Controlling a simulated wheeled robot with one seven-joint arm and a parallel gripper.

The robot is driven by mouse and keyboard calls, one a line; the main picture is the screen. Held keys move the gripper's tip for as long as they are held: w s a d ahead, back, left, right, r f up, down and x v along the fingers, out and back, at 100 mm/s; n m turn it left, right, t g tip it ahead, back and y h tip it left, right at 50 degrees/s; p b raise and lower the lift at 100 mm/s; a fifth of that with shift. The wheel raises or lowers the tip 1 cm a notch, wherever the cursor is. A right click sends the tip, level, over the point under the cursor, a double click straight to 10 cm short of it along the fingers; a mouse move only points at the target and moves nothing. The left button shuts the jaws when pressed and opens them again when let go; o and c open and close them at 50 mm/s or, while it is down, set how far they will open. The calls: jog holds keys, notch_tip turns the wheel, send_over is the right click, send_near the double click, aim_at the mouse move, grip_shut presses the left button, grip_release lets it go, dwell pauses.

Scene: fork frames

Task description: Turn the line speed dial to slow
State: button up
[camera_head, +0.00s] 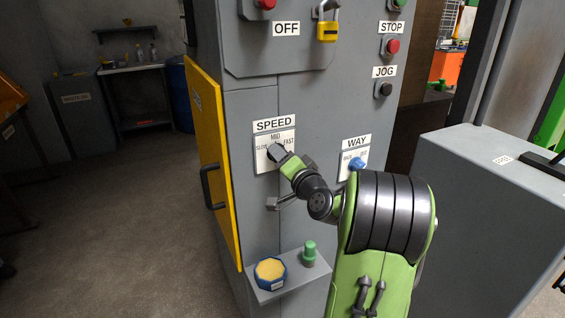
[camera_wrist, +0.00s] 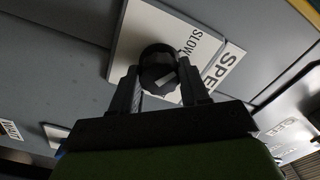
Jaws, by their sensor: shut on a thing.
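The line speed dial (camera_head: 276,152) is a dark round knob on a white plate (camera_head: 264,160) under the SPEED label, marked SLOW at left, MID at top and FAST at right. My gripper (camera_head: 283,158) is at the dial from the front right. In the wrist view the black dial (camera_wrist: 158,66) sits between the two fingers of my gripper (camera_wrist: 158,88), which are closed on its sides. A pale mark shows on the dial face; I cannot tell for sure which label it points to. SLOW is readable beside it, while MID and FAST are not visible there.
A blue WAY knob (camera_head: 357,163) is right of the dial, close to my arm. A yellow door (camera_head: 212,160) stands open at left. A small shelf (camera_head: 283,286) below holds a blue-rimmed container (camera_head: 270,272) and a green-topped object (camera_head: 309,252). A yellow padlock (camera_head: 327,31) hangs above.

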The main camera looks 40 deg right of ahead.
jog(key=shift+f, duration=0.1)
jog(key=o, duration=1)
jog(key=shift+o, duration=0.2)
jog(key=v, duration=1.6)
jog(key=shift+b, duration=0.3)
jog(key=shift+w+a, duration=0.1)
jog(key=shift+w, duration=0.05)
